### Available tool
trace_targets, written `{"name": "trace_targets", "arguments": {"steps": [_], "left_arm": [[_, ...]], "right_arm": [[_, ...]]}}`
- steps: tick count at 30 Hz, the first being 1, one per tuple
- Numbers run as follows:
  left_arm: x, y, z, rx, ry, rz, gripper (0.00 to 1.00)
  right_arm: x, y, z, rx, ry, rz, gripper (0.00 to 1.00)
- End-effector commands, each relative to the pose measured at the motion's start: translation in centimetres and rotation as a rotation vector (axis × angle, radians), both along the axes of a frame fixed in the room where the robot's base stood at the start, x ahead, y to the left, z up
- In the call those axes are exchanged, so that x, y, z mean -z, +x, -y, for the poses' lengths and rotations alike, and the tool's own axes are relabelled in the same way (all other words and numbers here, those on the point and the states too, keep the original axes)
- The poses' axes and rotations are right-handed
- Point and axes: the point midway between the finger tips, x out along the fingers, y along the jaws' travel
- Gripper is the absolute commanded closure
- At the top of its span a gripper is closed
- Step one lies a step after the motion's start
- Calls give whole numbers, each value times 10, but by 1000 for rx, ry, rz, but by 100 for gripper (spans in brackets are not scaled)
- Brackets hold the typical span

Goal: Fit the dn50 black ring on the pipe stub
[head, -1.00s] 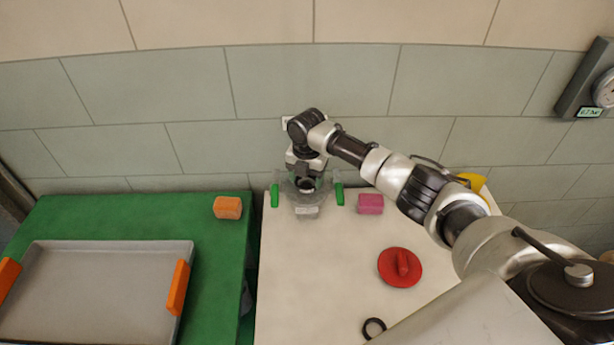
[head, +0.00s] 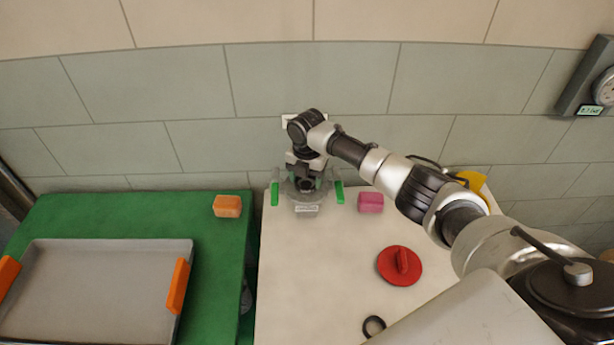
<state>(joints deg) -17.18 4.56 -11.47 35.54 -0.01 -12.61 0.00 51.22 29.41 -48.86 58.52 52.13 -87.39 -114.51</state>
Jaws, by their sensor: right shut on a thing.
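My right gripper (head: 305,184) points down over a grey fixture with a pale label (head: 306,209) at the back of the white table. It is shut on a dark thing, which looks like a black ring but is mostly hidden by the gripper. The pipe stub is not clearly visible; the gripper covers the middle of the fixture. I cannot tell whether the held ring touches the stub. Another black ring (head: 374,326) lies flat near the front of the white table. My left gripper is not in view.
Green upright pieces (head: 275,194) flank the fixture. A pink block (head: 370,202) stands to its right, and a red disc with a handle (head: 391,270) lies nearer. An orange block (head: 227,206) and a grey tray (head: 105,290) are on the green table. The white table's left front is clear.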

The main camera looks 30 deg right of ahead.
Motion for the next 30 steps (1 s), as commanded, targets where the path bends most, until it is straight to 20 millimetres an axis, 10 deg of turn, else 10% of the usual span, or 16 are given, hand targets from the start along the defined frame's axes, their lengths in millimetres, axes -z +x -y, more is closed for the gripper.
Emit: {"name": "trace_targets", "arguments": {"steps": [11,12,17,30], "left_arm": [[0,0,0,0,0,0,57],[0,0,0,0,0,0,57],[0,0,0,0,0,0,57],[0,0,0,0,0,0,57]], "right_arm": [[1,0,1,1,-1,-2,60],[1,0,1,1,-1,-2,35],[1,0,1,1,-1,-2,10],[1,0,1,1,-1,-2,0]]}}
